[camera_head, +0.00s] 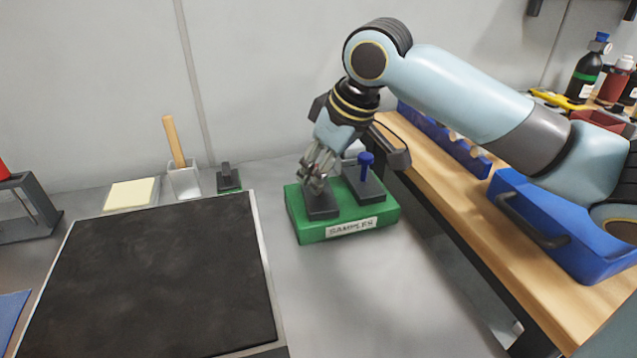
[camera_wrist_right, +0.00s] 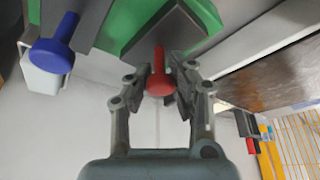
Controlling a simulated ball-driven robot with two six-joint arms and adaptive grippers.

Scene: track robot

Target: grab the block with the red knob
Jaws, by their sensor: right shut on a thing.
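The block with the red knob (camera_wrist_right: 158,88) shows in the right wrist view, with its knob between the fingers of my right gripper (camera_wrist_right: 158,82). In the head view the dark base of this block (camera_head: 322,208) sits on the green SAMPLES holder (camera_head: 304,234), and the fingers hide its knob. My right gripper (camera_head: 319,170) points down at it and is shut on the knob. A second dark block with a blue knob (camera_head: 366,161) stands beside it on the holder; its blue knob also shows in the right wrist view (camera_wrist_right: 52,54). My left gripper is not in view.
A dark mat (camera_head: 160,275) lies left of the holder. Behind it are a yellow pad (camera_head: 131,193), a clear cup (camera_head: 184,183) with a wooden stick and a small dark block (camera_head: 228,180). A wooden shelf (camera_head: 455,210) with a blue bin (camera_head: 560,235) stands close on the right.

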